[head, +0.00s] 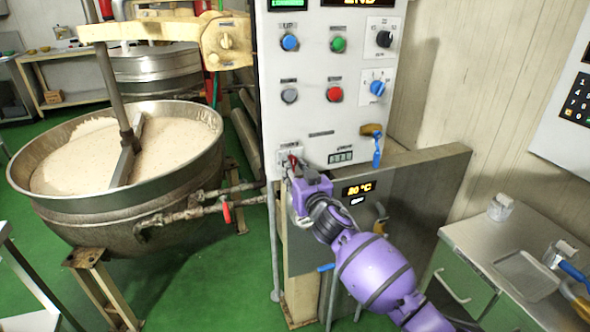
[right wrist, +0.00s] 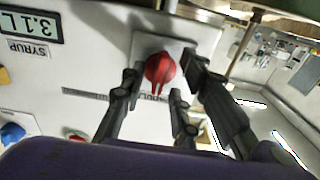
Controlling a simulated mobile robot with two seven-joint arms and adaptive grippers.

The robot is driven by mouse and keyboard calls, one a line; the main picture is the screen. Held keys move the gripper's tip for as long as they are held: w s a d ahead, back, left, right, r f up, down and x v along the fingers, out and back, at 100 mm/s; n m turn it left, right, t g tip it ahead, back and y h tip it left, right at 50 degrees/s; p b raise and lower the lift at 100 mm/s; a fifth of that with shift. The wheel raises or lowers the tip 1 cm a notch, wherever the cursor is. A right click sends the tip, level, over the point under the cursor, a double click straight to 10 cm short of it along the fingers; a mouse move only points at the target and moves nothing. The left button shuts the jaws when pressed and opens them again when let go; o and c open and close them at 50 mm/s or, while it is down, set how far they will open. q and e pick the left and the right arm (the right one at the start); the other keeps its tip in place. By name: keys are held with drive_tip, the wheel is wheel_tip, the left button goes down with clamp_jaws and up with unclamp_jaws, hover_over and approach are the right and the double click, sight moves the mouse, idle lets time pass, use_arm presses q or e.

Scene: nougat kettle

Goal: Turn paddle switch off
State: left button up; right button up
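The paddle switch is a red rotary knob on a pale plate at the lower left of the white control panel. In the right wrist view the red knob (right wrist: 160,70) shows clearly, its pointer toward the bottom of the picture, over a partly hidden label. In the head view only a little red of the knob (head: 293,160) shows beside my gripper. My right gripper (head: 292,168) is at the panel, in front of the switch. In the right wrist view its fingers (right wrist: 160,84) are spread on both sides of the knob, with visible gaps. My left gripper is not in view.
The control panel (head: 310,112) carries several other knobs and buttons. A large kettle (head: 75,212) of pale mass stands left. A blue-handled valve (head: 376,148) sits right of the switch. A metal side table (head: 470,235) stands at right. Pipes run below the panel.

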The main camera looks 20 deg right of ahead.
clamp_jaws()
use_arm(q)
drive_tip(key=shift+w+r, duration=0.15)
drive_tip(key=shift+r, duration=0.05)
use_arm(e)
drive_tip(key=n+p, duration=0.1)
drive_tip(key=n, duration=0.5)
drive_tip(key=shift+n, duration=0.3)
drive_tip(key=n+p, duration=0.1)
drive_tip(key=n, duration=0.4)
drive_tip(key=shift+n, duration=0.3)
drive_tip(key=n, duration=0.3)
drive_tip(key=shift+p, duration=0.3)
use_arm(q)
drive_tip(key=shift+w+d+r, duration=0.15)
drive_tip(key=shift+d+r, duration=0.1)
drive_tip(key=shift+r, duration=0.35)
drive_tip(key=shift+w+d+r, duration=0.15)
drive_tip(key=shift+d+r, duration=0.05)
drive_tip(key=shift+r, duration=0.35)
use_arm(e)
drive_tip(key=shift+n, duration=1.4)
